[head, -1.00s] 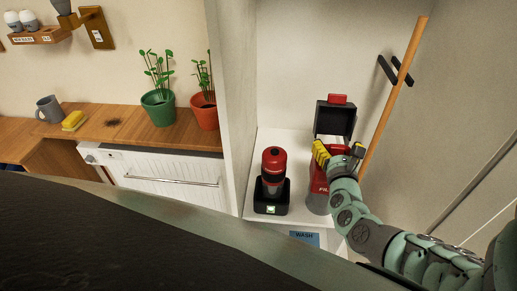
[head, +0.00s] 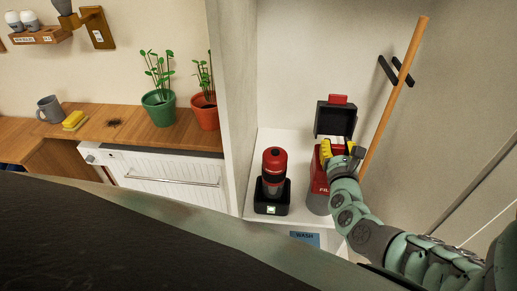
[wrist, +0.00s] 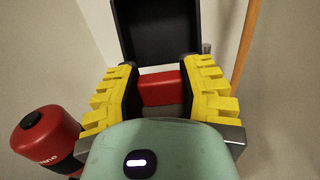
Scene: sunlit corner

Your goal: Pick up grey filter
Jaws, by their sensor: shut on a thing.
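A red box (head: 319,186) with a partly hidden label starting "FIL" stands on the white shelf, its black lid (head: 335,119) raised. My gripper (head: 338,148) is at the box's open top, its yellow-padded fingers pointing in. In the wrist view, my gripper (wrist: 162,98) has a finger on each side of a grey piece (wrist: 160,111), which looks like the grey filter, and is shut on it. A red part (wrist: 160,88) shows just beyond it. Most of the grey piece is hidden by my gripper.
A red and black canister (head: 273,165) stands in a black base (head: 271,200) left of the box. A wooden pole (head: 393,100) leans in a wall holder at right. A blue "WASH" label (head: 305,240) is at the shelf front.

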